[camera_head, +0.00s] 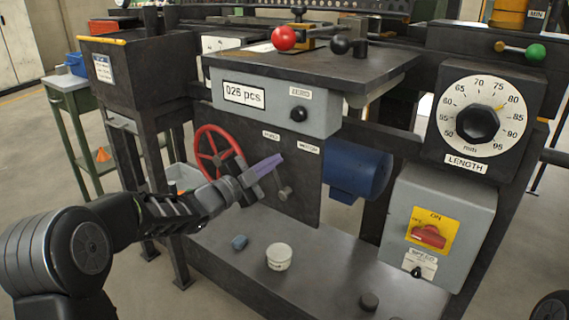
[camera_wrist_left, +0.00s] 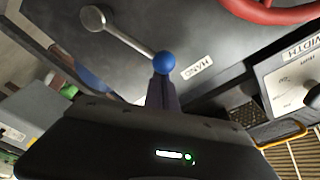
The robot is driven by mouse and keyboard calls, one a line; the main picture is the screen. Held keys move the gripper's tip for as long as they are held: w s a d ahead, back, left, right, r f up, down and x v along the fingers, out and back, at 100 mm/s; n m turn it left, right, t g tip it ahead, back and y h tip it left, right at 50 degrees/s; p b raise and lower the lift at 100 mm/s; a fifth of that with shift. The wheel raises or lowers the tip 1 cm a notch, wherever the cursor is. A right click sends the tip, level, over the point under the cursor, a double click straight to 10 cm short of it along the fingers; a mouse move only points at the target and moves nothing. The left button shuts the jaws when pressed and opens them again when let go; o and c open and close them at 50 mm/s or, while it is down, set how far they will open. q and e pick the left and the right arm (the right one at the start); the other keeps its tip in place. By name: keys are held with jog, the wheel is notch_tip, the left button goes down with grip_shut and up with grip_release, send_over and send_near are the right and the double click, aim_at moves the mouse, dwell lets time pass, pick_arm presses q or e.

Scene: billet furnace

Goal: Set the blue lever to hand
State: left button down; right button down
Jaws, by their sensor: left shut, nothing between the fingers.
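The lever shows in the left wrist view as a metal rod with a blue ball knob (camera_wrist_left: 164,62), running from a round metal pivot (camera_wrist_left: 93,18). The knob is beside the HAND label (camera_wrist_left: 196,70). In the head view the lever's lower end (camera_head: 284,193) shows on the dark panel; its knob is hidden behind my left gripper. The HAND label (camera_head: 271,135) and MOTOR label (camera_head: 308,148) are above it. My left gripper (camera_head: 270,165) is shut and empty. Its fingertips are at the knob in the wrist view; I cannot tell whether they touch. My right gripper is out of view.
A red handwheel (camera_head: 215,150) is just left of my gripper. A blue motor (camera_head: 357,170) is to the right. A white tub (camera_head: 279,257) and a small blue object (camera_head: 239,242) lie on the bench below. A grey switch box (camera_head: 440,225) stands at right.

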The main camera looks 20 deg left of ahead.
pick_arm(q)
jog(key=shift+w+a+f+n, duration=0.1)
jog(key=shift+w+a+n, duration=0.15)
jog(key=shift+a+n, duration=0.5)
jog(key=shift+w+a+f, duration=0.2)
jog(key=shift+a, duration=0.25)
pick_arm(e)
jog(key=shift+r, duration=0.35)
pick_arm(q)
jog(key=shift+a+f, duration=0.1)
